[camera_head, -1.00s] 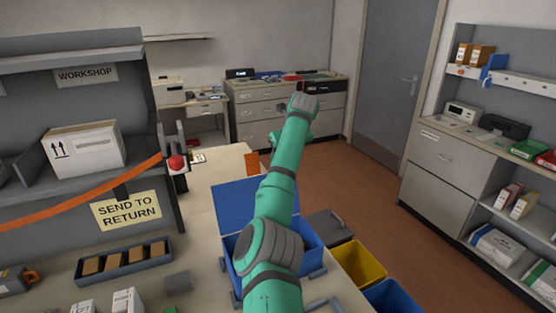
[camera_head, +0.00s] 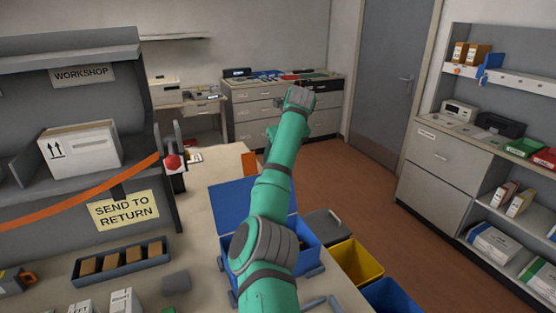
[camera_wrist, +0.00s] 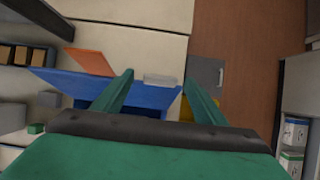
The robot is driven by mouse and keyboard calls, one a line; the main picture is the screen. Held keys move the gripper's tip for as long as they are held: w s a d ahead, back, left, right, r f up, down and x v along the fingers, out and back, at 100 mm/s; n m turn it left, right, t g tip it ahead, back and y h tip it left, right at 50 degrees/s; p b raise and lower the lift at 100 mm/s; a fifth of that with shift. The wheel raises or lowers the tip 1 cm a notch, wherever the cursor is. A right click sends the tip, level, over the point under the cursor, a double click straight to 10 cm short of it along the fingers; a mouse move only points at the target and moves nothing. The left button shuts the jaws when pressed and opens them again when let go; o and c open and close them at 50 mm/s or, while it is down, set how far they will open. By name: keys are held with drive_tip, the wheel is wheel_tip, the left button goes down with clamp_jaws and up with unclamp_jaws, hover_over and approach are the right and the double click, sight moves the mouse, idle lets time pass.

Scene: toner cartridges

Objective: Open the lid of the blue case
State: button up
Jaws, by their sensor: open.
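The blue case stands on the bench. Its lid (camera_head: 236,205) is raised and leans back at the case's far left side in the head view. The case's body (camera_head: 308,236) is partly hidden behind my arm. In the wrist view the lid (camera_wrist: 72,84) shows as a blue panel at the left and runs behind one finger. My gripper (camera_wrist: 158,78) is open above the case, with its two fingers apart and nothing seen held. A light grey bar shows between the fingertips; I cannot tell whether either finger touches the lid. The head view hides my gripper behind my arm.
A grey tray with brown blocks (camera_head: 122,258) and small white boxes (camera_head: 120,303) lie to the left. A yellow bin (camera_head: 355,262) and a blue bin (camera_head: 393,295) stand to the right of the case. A grey shelf with a white carton (camera_head: 80,149) rises at the left.

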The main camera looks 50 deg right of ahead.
drive_tip(key=v, duration=0.9)
drive_tip(key=shift+r, duration=0.15)
drive_tip(key=shift+a, duration=0.15)
